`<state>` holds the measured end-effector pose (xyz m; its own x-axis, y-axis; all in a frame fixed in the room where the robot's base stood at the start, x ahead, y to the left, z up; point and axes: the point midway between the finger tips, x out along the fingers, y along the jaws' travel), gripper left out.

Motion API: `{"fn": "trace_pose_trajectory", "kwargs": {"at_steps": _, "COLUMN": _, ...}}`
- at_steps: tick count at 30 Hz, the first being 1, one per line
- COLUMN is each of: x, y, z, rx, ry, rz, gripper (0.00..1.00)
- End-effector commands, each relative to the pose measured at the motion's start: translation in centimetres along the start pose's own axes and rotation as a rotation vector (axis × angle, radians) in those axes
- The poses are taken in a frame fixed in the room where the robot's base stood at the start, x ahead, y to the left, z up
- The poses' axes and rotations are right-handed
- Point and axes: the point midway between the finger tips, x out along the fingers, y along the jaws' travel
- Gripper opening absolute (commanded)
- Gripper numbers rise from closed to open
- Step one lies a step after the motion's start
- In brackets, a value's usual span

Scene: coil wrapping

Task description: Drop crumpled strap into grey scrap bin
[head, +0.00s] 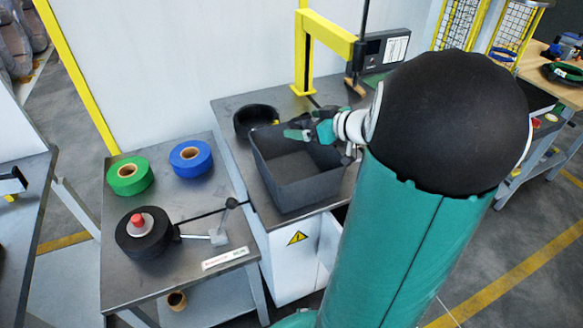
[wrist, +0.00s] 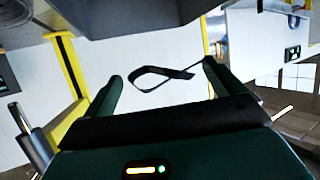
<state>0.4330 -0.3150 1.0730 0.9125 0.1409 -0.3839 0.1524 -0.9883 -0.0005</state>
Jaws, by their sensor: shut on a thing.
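The grey scrap bin (head: 300,192), an open box, stands on the metal bench in the head view. It looks empty inside. My gripper (head: 297,131) is over the bin's back part, near its right rear rim. In the wrist view my gripper (wrist: 162,72) has its two fingers apart, with the crumpled strap (wrist: 168,74) between them. The strap is a thin dark band bent into a loop with a crossing tail. My gripper is shut on it. I cannot make out the strap in the head view.
A yellow post (head: 300,50) and a grey display box (head: 385,50) rise behind. The lower table at left holds a green roll (head: 130,176), a blue roll (head: 191,159) and a black roll (head: 142,236).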

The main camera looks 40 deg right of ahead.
Motion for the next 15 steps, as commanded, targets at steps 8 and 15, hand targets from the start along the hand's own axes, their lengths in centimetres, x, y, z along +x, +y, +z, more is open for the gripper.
{"fn": "trace_pose_trajectory", "kwargs": {"at_steps": 8, "x": 0.77, "y": -0.06, "z": 1.30, "rx": 0.000, "ry": 0.001, "rz": -0.002, "gripper": 0.72}}
{"fn": "trace_pose_trajectory", "kwargs": {"at_steps": 15, "x": 0.92, "y": -0.01, "z": 1.22, "rx": -0.001, "ry": 0.001, "rz": -0.001, "gripper": 1.00}}
